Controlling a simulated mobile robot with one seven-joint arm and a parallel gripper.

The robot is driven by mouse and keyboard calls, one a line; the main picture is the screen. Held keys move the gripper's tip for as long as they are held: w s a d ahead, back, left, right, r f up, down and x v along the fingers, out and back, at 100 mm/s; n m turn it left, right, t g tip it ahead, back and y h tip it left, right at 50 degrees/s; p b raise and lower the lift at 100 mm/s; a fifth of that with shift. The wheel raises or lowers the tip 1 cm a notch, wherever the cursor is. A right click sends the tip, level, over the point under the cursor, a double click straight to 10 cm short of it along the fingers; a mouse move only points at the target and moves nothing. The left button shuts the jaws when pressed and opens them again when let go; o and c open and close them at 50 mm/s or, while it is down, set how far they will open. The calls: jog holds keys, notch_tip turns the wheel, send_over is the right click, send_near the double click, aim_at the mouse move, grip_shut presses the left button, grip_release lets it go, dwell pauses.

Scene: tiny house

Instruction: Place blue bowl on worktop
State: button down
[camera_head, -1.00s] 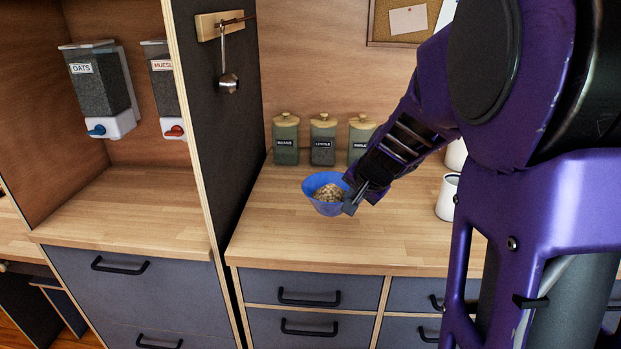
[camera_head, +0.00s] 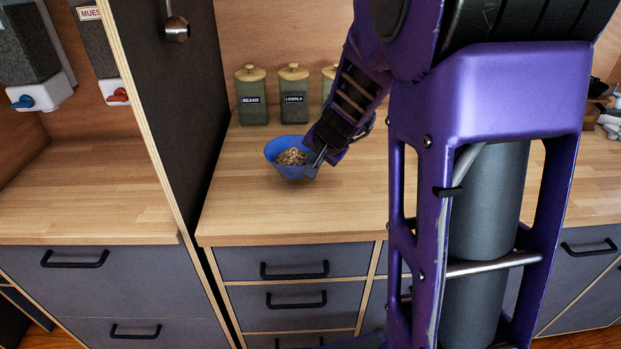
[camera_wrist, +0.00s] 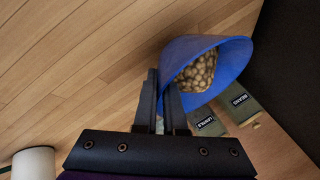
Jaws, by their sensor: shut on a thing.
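The blue bowl (camera_head: 285,172) holds small tan pieces and is at the left part of the worktop (camera_head: 240,212), in front of the canisters. It looks upright and at or just above the wood; I cannot tell whether its base touches. My gripper (camera_head: 316,160) is shut on the bowl's right rim in the head view. In the wrist view, the fingers of my gripper (camera_wrist: 163,100) pinch the near wall of the blue bowl (camera_wrist: 200,48). The bowl's far underside is hidden.
Green canisters with wooden lids, such as one (camera_head: 251,97), stand behind the bowl. A dark partition (camera_head: 178,95) rises at the left. A white cup (camera_wrist: 33,163) shows in the wrist view. Worktop in front of the bowl is clear.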

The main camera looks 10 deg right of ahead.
jog(key=shift+f+b, duration=0.75)
jog(key=shift+f, duration=0.95)
jog(key=shift+f, duration=0.15)
jog(key=c, duration=1)
grip_release()
jog(key=shift+r, duration=0.3)
jog(key=p+v, duration=0.5)
jog(key=v, duration=0.6)
jog(key=shift+s+r, duration=0.2)
jog(key=shift+s, duration=0.15)
